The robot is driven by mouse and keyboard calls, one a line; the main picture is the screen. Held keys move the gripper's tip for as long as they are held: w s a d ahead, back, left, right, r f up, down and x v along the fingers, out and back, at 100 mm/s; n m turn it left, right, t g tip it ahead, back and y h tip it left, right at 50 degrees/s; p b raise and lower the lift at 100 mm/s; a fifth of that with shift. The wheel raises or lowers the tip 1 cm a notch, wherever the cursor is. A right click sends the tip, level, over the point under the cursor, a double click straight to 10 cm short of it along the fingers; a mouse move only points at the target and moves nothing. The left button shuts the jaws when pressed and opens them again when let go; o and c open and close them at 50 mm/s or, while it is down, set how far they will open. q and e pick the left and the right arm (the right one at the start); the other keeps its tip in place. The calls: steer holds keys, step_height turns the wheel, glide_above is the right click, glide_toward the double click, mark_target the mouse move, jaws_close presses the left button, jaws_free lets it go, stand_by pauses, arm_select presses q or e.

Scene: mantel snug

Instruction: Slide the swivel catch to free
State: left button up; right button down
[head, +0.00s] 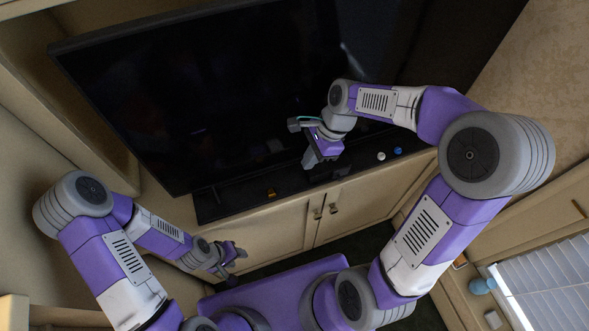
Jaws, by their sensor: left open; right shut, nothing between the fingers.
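I cannot tell for certain which part is the swivel catch. A small brass-orange piece (271,193) sits on the black ledge under the dark screen, left of my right gripper. Two small dark metal fittings, a left one (317,213) and a right one (333,208), are on the cabinet doors near their seam. My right gripper (309,163) is shut and empty, pointing down just above the black ledge, apart from the brass piece and the fittings. My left gripper (239,253) is open and empty, low in front of the left cabinet door.
A large dark screen (200,100) fills the back above the black ledge (235,203). A white ball (381,156) and a blue ball (398,151) lie on the ledge's right part. Cream cabinet doors (365,200) are below. A light blue object (482,286) is at lower right.

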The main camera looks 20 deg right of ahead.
mark_target(268, 193)
steer(key=b+x, duration=0.2)
steer(key=x, duration=0.7)
steer(key=shift+d, duration=0.1)
steer(key=a, duration=0.3)
steer(key=shift+a+f, duration=0.1)
steer(key=shift+a, duration=0.5)
steer(key=shift+s+a, duration=0.1)
steer(key=shift+a, duration=1.75)
steer(key=shift+d, duration=0.1)
